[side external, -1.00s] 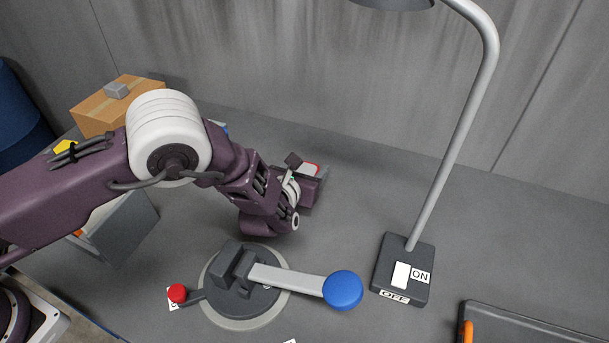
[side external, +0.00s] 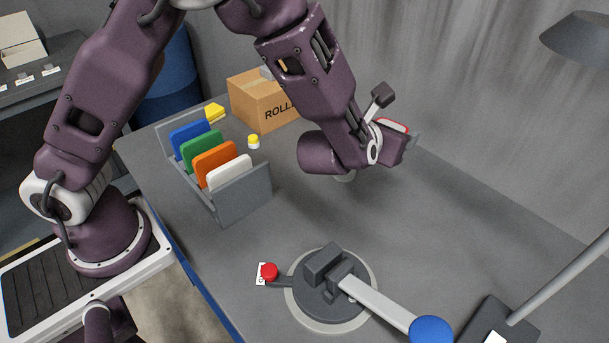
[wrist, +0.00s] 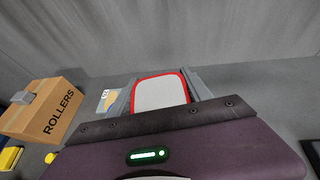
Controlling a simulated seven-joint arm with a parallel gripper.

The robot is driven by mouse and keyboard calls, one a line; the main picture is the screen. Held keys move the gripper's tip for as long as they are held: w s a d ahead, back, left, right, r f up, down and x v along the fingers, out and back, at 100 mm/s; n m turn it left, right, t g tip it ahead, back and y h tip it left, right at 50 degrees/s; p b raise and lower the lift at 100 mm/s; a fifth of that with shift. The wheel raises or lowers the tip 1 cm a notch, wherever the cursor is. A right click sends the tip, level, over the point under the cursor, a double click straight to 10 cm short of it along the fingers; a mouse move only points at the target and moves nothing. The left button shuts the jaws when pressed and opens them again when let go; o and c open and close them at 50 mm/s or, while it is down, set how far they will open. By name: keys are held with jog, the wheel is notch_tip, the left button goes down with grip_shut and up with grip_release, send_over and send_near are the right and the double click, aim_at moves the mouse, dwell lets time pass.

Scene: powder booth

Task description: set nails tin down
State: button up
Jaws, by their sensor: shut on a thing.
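The nails tin shows a pale top with a red rim in the wrist view (wrist: 160,92). In the side external view only a red and white sliver of the tin (side external: 394,125) shows past my gripper (side external: 400,140). In the wrist view my gripper (wrist: 160,86) has a grey finger on each side of the tin and is shut on it. The tin's underside is hidden, and I cannot tell how far it is above the grey bench (side external: 470,225).
A cardboard ROLLERS box (side external: 265,105) stands at the back left. A rack (side external: 243,200) with several coloured panels is left of my gripper. A turntable with a red knob (side external: 269,271) and blue ball (side external: 431,330) lies in front. A lamp (side external: 585,40) is right.

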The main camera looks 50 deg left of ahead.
jog(key=s+a+r+n+y, duration=0.2)
jog(key=s+a+r, duration=0.3)
jog(key=s+a, duration=0.4)
jog(key=w+a+n+g+y, duration=0.2)
jog(key=w+a+n+y, duration=0.15)
jog(key=a, duration=1.25)
jog(key=n+g+y, duration=0.2)
jog(key=n+g, duration=1.8)
jog(key=g, duration=0.1)
send_over(167, 130)
notch_tip(167, 130, down, 14)
jog(key=shift+d+f, duration=0.1)
jog(key=shift+f, duration=3.1)
jog(key=shift+f, duration=0.6)
jog(key=o, duration=1.6)
